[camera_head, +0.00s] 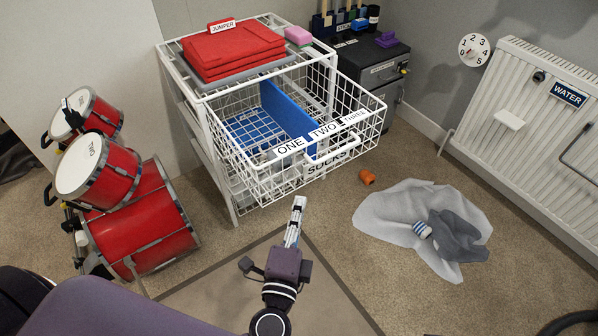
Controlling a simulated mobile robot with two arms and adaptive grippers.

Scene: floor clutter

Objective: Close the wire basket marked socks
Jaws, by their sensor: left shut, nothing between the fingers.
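The wire basket marked SOCKS (262,181) is a white wire drawer, pulled out from the white wire frame (215,150) toward the front right. Its front carries the labels ONE, TWO, THREE and, lower, SOCKS (327,162). A blue divider (290,118) stands inside, and the part of the floor that shows looks empty. My left gripper (299,203) is shut and empty, pointing up the picture, just below the basket's front in the view. I cannot tell how far apart they are in depth. My right gripper is not in view.
Folded red cloth (232,50) and a pink block (298,36) lie on the frame. Red drums (145,225) stand at the left. A grey cabinet (372,62), a radiator (520,100), an orange item (367,177) and a pale cloth (385,212) are at the right.

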